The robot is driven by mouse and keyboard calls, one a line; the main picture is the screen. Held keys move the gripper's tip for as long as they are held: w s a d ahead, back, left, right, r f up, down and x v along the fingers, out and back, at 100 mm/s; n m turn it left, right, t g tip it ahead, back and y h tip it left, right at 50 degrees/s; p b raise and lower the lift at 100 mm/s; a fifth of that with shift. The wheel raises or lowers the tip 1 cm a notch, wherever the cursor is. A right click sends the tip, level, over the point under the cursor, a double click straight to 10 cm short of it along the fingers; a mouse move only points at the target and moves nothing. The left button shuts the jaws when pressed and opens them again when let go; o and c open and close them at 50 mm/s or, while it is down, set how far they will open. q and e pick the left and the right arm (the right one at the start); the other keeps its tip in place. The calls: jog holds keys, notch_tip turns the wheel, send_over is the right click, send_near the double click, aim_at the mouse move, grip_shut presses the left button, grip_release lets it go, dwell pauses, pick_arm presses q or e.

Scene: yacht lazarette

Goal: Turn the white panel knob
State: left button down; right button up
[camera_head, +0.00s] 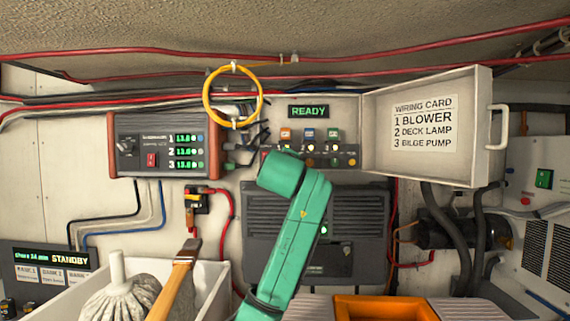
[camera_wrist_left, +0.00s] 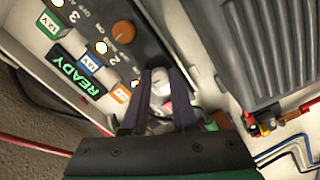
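The white knob (camera_wrist_left: 160,80) shows in the left wrist view between the two dark fingers of my left gripper (camera_wrist_left: 161,88), at the edge of the dark switch panel. One finger lies on each side of it, with a narrow gap about as wide as the knob. I cannot tell whether the fingers touch it. In the head view my green left arm reaches up from the bottom middle to the panel (camera_head: 345,142), and its end hides the knob and much of the panel's lower left. My right gripper is not in view.
An open panel door with a wiring card (camera_head: 423,123) stands to the right. A power supply (camera_head: 165,145) hangs to the left. A yellow cable loop (camera_head: 206,101) hangs above my arm. A white bin (camera_head: 218,285) with a brush is below left, and an orange tray (camera_head: 385,308) is below right.

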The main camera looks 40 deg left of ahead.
pick_arm(q)
jog(key=shift+f+n, duration=0.1)
jog(key=shift+n, duration=0.2)
jog(key=n+b, duration=0.1)
jog(key=n, duration=0.2)
jog(key=shift+w, duration=0.1)
jog(key=n, duration=0.3)
jog(key=shift+n, duration=1.1)
jog(key=c, duration=0.7)
grip_release()
